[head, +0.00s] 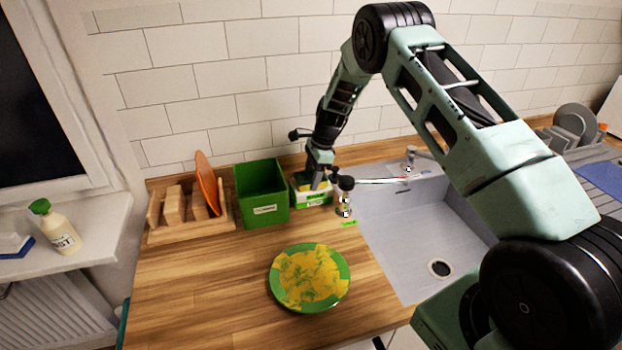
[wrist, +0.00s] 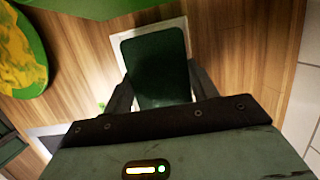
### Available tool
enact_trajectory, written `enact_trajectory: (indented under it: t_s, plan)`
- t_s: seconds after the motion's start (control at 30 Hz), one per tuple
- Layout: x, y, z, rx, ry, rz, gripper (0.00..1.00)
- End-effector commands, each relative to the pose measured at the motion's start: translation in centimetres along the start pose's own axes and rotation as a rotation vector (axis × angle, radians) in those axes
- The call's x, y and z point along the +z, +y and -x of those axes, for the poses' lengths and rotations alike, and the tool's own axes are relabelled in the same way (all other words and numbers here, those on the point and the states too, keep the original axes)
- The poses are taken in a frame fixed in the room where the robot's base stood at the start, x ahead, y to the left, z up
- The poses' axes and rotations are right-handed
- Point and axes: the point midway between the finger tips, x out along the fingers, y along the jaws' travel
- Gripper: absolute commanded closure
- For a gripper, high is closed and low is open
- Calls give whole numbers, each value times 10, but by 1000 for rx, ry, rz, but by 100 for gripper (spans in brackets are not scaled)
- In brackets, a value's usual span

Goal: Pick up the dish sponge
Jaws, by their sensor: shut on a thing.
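The dish sponge (wrist: 155,62) shows in the wrist view as a dark green rectangular face between my two fingers. In the head view a small yellow part of the sponge (head: 304,187) shows beside my gripper (head: 318,182). My gripper, also in the wrist view (wrist: 162,88), is shut on the sponge from above. The sponge is at a small white holder (head: 317,201), whose pale rim (wrist: 119,52) shows around it in the wrist view. I cannot tell whether the sponge is clear of the holder.
A green box (head: 262,194) stands just left of the holder, and a wooden rack (head: 188,215) is farther left. A green plate with yellow contents (head: 310,306) lies in front. A small bottle (head: 346,197) and the sink (head: 425,225) are right. The tiled wall is close behind.

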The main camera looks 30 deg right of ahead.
Motion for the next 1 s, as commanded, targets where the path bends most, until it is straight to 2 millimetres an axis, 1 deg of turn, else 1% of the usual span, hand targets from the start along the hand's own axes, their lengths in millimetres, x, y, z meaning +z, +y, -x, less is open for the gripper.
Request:
enact_trajectory:
  t_s: [0.07,0.17,0.27,0.5,0.6,0.77,1.0]
  plan:
    - [1,0,2,-1,0,0,63]
    - [3,-1,10,-2,0,2,63]
    - [7,-1,25,-4,0,2,63]
    - [20,-1,71,-4,0,2,63]
    - [24,-1,84,-3,0,1,63]
    - [26,0,95,0,1,0,63]
    - [27,0,97,0,0,0,63]
